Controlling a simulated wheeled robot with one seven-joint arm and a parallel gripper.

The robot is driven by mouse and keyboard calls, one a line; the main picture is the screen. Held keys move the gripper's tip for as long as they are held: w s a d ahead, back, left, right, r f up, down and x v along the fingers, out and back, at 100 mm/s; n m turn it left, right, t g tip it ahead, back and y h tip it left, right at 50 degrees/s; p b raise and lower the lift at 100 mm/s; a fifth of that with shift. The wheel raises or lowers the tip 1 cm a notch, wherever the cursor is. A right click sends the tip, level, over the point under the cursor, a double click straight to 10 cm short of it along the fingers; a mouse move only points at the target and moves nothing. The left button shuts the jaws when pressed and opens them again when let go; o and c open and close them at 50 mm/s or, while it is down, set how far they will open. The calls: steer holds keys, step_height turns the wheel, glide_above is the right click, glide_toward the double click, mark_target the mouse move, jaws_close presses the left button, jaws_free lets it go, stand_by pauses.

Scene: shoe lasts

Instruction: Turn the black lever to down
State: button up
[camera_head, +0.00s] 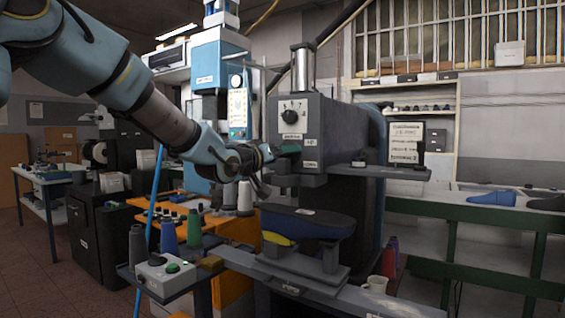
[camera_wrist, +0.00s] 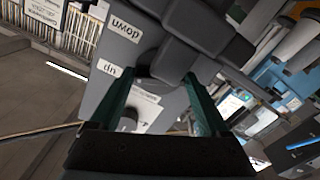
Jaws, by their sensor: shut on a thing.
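The black lever (camera_wrist: 180,58) is on the front of the grey press (camera_head: 350,125). In the wrist view its dark end lies between my teal fingertips, and a thicker dark part reaches toward the upper right. My gripper (camera_wrist: 160,78) is shut on it; in the camera_head view the gripper (camera_head: 276,151) is at the press's front face, below the round knob (camera_head: 290,116).
Below my gripper, a dark blue shoe form (camera_head: 310,222) sits on the press's lower support. Thread spools (camera_head: 168,235) and a control box (camera_head: 165,274) with a green button stand at lower left. A white mug (camera_head: 375,284) is at lower right. A bench (camera_head: 480,208) runs along the right.

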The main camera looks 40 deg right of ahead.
steer(key=m+b, duration=0.3)
steer(key=m, duration=0.1)
steer(key=m+b, duration=0.2)
steer(key=shift+f+b, duration=0.25)
steer(key=shift+b, duration=0.1)
steer(key=m+b, duration=0.1)
steer(key=m, duration=0.2)
steer(key=m+b, duration=0.2)
steer(key=shift+w+r+m, duration=0.2)
steer(key=shift+m, duration=0.2)
steer(key=shift+b, duration=0.3)
steer(key=o, duration=1.2)
steer(key=shift+a, duration=0.1)
steer(key=v, duration=1)
steer(key=shift+s+a+b, duration=0.1)
steer(key=shift+a+b, duration=0.25)
